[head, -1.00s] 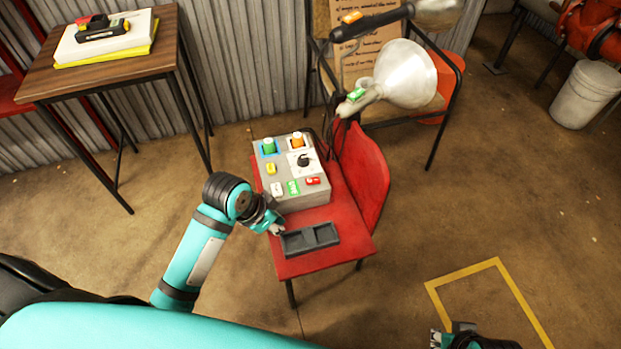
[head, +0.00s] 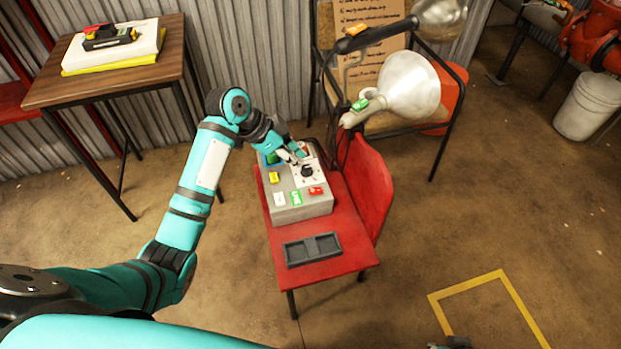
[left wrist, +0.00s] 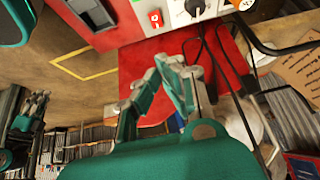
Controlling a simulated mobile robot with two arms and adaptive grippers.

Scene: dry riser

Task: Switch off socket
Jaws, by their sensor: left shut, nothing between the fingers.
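A grey control box (head: 304,208) sits on the red chair seat (head: 330,268). Its top carries a black rotary knob (head: 308,171) on a white plate, and small yellow (head: 274,177), white (head: 279,199), green (head: 296,198) and red (head: 316,190) switches. My left gripper (head: 297,156) is shut and empty over the back part of the box, covering much of the green and orange sockets. Contact cannot be told. In the left wrist view the closed fingers (left wrist: 176,72) show, with the red switch (left wrist: 155,18) and knob (left wrist: 194,7) at the top. My right gripper (head: 452,343) barely shows at the bottom edge.
A lamp with a metal shade (head: 408,88) stands behind the chair's backrest (head: 368,195). A wooden table (head: 48,88) is at the left.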

